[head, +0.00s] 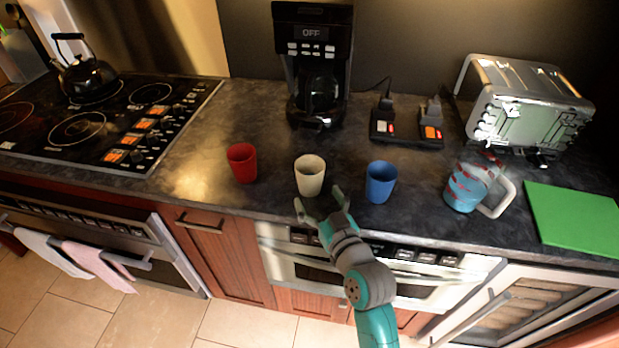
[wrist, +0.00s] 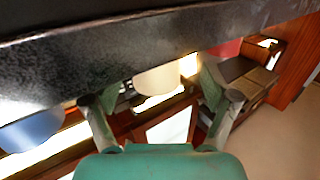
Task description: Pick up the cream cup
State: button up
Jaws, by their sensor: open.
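The cream cup (head: 309,176) stands upright near the front edge of the dark counter, between the red cup (head: 242,163) on its left and the blue cup (head: 380,182) on its right. My gripper (head: 320,203) is open and empty at the counter's front edge, just in front of the cream cup. In the wrist view, the cream cup (wrist: 158,79) shows beyond and between the spread fingers of my gripper (wrist: 162,100). The blue cup (wrist: 32,131) is at the left there, and part of the red cup (wrist: 228,48) is at the right.
A coffee maker (head: 315,65) stands behind the cups. A patterned mug (head: 468,186), a green board (head: 575,218) and a toaster (head: 525,105) are to the right. A stove (head: 95,120) with a kettle (head: 88,78) is at left.

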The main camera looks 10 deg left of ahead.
aim_at(314, 188)
jog(key=x, duration=0.4)
jog(key=shift+w+d+f, duration=0.1)
jog(key=shift+w, duration=0.45)
jog(key=c, duration=1.3)
